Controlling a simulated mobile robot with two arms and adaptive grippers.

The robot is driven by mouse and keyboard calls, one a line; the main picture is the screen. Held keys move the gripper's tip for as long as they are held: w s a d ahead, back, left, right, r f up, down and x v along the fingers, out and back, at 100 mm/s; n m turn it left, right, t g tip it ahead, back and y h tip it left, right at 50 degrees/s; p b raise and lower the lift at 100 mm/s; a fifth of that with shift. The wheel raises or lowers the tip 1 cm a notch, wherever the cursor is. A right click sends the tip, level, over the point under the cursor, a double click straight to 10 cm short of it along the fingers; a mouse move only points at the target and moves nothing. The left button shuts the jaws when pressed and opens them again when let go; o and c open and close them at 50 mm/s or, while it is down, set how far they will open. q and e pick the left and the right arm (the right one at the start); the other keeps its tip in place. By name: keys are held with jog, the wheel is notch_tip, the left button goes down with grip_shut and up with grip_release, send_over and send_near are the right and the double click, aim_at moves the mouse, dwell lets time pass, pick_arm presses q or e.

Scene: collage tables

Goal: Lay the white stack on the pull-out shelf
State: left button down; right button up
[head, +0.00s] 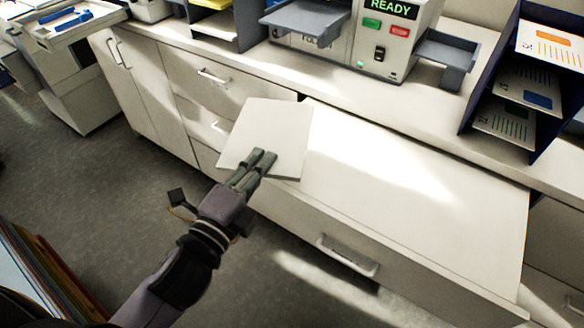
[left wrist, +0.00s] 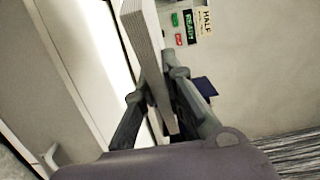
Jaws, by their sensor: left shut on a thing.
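My left gripper (head: 258,165) is shut on the white stack (head: 268,128), a flat sheaf of paper held by its near edge. In the head view the stack is over the left end of the pull-out shelf (head: 420,205); I cannot tell whether it touches the shelf. The shelf is pulled out below the counter and its top is bare. In the left wrist view, the stack (left wrist: 150,60) stands edge-on between the fingers (left wrist: 160,110), its layered side showing. My right gripper is not in view.
A machine with a READY display (head: 390,40) and grey trays stands on the counter behind. A dark blue rack (head: 505,85) with printed sheets is at the right. A drawer handle (head: 348,256) is on the shelf's front. Most of the shelf's top is free.

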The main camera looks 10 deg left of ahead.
aim_at(280, 154)
pick_arm(q)
jog(key=d+r, duration=0.1)
jog(key=w+r+m+h+p, duration=0.1)
jog(key=r, duration=0.1)
jog(key=w+d+r+h, duration=0.1)
jog(key=r, duration=0.1)
jog(key=shift+d+r+m+g+p, duration=0.25)
jog(key=shift+d+m+g+p, duration=0.05)
jog(key=shift+s+d, duration=0.1)
jog(key=f+b, duration=0.4)
jog(key=f, duration=0.1)
jog(key=shift+a, duration=0.2)
notch_tip(280, 154, down, 15)
jog(key=b, duration=0.3)
jog(key=shift+r, duration=0.15)
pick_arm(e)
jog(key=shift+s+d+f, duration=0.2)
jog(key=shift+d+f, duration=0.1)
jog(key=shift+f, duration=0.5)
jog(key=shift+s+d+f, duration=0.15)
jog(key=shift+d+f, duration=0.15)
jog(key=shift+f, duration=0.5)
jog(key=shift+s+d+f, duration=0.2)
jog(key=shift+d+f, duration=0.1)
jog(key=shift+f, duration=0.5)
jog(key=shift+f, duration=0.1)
